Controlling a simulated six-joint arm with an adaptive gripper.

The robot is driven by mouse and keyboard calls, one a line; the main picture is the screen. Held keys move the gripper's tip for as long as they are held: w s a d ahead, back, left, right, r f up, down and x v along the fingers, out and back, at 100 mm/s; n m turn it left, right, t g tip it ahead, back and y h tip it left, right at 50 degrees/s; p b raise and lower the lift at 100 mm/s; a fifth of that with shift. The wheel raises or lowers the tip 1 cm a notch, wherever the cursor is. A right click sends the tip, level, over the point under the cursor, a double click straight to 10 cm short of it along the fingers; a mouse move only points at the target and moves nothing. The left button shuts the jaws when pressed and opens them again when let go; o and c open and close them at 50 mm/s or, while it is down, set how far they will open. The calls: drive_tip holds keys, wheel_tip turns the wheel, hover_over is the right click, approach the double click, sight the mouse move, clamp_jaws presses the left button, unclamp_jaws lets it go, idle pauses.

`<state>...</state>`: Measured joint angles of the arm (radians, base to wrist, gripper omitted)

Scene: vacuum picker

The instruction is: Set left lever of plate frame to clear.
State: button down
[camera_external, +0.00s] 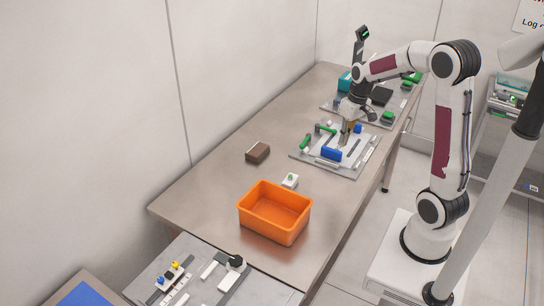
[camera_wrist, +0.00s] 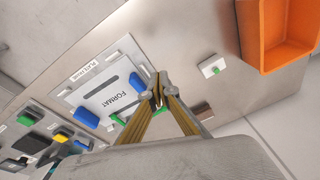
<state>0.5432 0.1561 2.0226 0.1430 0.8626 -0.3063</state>
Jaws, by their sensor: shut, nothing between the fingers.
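The plate frame (camera_external: 314,156) is a grey plate on the table with a white plate on it, printed "FORMAT" in the wrist view (camera_wrist: 97,92). Two green levers are at its left side in the external view, one at the left edge (camera_external: 305,143) and one farther back (camera_external: 325,129). In the wrist view one green lever (camera_wrist: 118,118) lies left of my fingers and some green shows behind them. My gripper (camera_wrist: 159,92) is shut and empty, above the frame; it also shows in the external view (camera_external: 346,141). I cannot tell whether it touches anything.
Blue blocks (camera_external: 331,153) (camera_external: 357,128) sit on the frame. Nearer are a white block with a green top (camera_external: 290,181), a brown block (camera_external: 257,152) and an orange bin (camera_external: 266,220). Another station (camera_external: 338,106) stands behind.

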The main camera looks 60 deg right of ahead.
drive_tip(key=shift+n, duration=0.7)
drive_tip(key=w+d+f, duration=0.1)
drive_tip(key=d, duration=0.1)
drive_tip(key=w+d+f, duration=0.2)
drive_tip(key=d, duration=0.1)
drive_tip(key=w+d+f, duration=0.1)
drive_tip(key=w+d, duration=0.1)
drive_tip(key=d, duration=0.1)
drive_tip(key=shift+w+d+f, duration=0.2)
drive_tip(key=shift+w+f, duration=0.05)
drive_tip(key=shift+f, duration=0.1)
drive_tip(key=w+d+r+n+t, duration=0.1)
drive_tip(key=w+d+n, duration=0.2)
drive_tip(key=w, duration=0.2)
drive_tip(key=shift+r+n+t, duration=0.3)
drive_tip(key=shift+r, duration=0.1)
drive_tip(key=shift+f, duration=0.15)
